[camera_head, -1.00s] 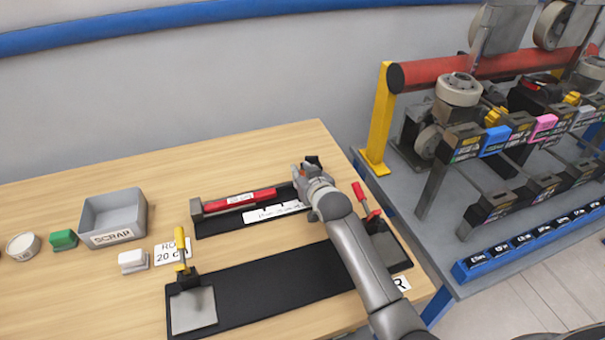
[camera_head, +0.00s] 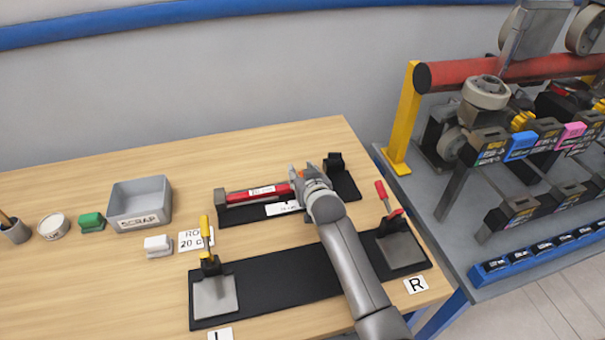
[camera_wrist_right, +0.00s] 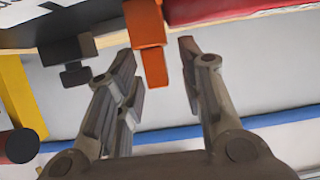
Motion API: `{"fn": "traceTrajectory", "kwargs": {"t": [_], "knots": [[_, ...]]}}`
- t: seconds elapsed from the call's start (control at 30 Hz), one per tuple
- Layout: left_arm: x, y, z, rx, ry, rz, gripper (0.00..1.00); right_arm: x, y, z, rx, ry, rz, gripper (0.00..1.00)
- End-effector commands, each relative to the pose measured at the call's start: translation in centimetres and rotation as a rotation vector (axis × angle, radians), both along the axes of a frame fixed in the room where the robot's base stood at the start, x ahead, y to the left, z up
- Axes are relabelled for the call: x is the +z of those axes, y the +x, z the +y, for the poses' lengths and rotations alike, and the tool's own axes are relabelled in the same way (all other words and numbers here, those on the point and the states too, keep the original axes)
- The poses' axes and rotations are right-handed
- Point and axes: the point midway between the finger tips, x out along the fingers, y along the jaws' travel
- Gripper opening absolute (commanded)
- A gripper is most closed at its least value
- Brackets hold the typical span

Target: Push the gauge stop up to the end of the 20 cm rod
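The red rod (camera_head: 262,192) lies along the black gauge (camera_head: 240,214), its left end against a grey end block (camera_head: 220,197). Its right end is hidden by my right gripper (camera_head: 297,172) in the head view. In the right wrist view, an orange piece (camera_wrist_right: 148,45), which looks like the gauge stop, hangs between the open fingers of my right gripper (camera_wrist_right: 160,75). The red rod (camera_wrist_right: 205,10) begins right beside the orange piece; I cannot tell whether they touch. The fingers are not closed on it. My left gripper is not in view.
A black block (camera_head: 335,162) stands at the gauge's right end. In front lies a black fixture (camera_head: 285,277) with a yellow-handled clamp (camera_head: 206,235) and a red-handled clamp (camera_head: 385,200). A grey scrap bin (camera_head: 138,212) and small items stand left. A rack table is at right.

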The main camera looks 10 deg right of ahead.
Motion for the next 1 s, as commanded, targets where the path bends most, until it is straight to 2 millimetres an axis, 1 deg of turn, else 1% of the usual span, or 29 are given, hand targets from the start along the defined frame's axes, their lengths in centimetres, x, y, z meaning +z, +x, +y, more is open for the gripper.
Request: {"fn": "traceTrajectory", "kwargs": {"t": [0.07,0.2,0.37,1.0], "knots": [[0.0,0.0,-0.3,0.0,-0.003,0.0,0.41,0.0,0.0,0.0,0.0,0.0,0.0,0.36],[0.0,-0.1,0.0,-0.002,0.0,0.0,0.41,0.0,-0.1,0.0,-0.001,-0.001,0.0,0.36],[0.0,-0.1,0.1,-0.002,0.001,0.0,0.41,0.4,-1.1,-0.1,-0.001,-0.001,0.0,0.36],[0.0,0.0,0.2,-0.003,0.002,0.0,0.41,3.9,-9.5,-0.2,0.001,-0.002,-0.001,0.36]]}}
